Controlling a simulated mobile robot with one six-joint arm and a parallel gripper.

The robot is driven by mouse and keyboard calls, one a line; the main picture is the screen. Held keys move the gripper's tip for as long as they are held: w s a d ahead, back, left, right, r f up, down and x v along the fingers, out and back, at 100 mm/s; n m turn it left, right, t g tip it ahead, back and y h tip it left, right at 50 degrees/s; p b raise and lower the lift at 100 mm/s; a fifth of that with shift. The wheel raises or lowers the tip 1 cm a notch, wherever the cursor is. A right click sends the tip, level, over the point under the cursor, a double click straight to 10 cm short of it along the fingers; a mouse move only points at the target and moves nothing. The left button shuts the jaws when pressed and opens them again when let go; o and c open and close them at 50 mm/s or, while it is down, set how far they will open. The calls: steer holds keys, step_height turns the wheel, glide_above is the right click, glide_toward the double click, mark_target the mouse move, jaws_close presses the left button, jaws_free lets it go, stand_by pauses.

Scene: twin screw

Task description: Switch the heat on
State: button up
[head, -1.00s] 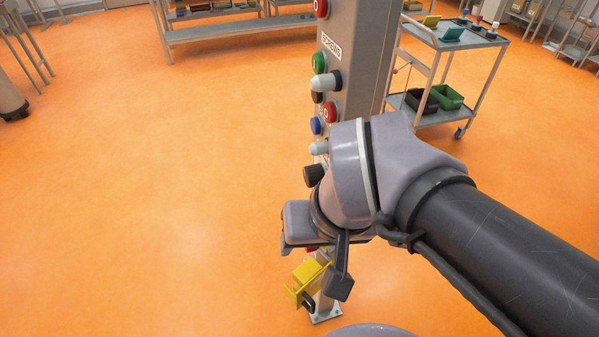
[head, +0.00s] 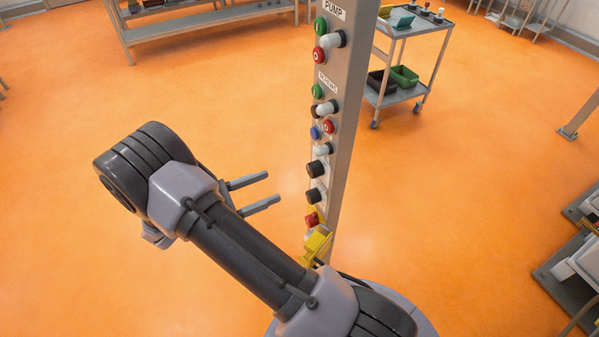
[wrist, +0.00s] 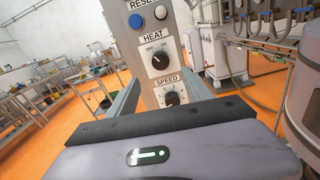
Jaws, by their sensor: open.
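The HEAT knob (wrist: 160,60) is a round black selector on the grey control column, with OFF and ON printed above it. Its mark seems to point up and left, toward OFF, but it is small. In the head view the upper black knob (head: 315,169) matches it. My gripper (head: 273,187) is open and empty, left of the column and apart from it, fingers pointing at the column. In the wrist view the two fingers reach up on either side of the column, with the HEAT knob between them in the picture.
The SPEED knob (wrist: 172,98) sits just below HEAT. The blue RESET button (wrist: 136,21) and a white lamp (wrist: 160,12) are above. A yellow part (head: 317,242) is low on the column. A trolley (head: 398,92) stands behind. The floor left is clear.

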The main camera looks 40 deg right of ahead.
mark_target(310, 172)
steer(key=b+x, duration=0.2)
steer(key=x, duration=0.9)
steer(key=shift+s+d, duration=0.15)
steer(key=shift+d, duration=0.05)
jaws_close()
steer(key=shift+m, duration=0.3)
steer(key=m, duration=0.5)
steer(key=shift+p, duration=0.35)
steer(key=m+b, duration=0.1)
steer(key=m, duration=0.5)
steer(key=shift+s+a+f, duration=0.1)
steer(key=shift+m, duration=0.3)
jaws_free()
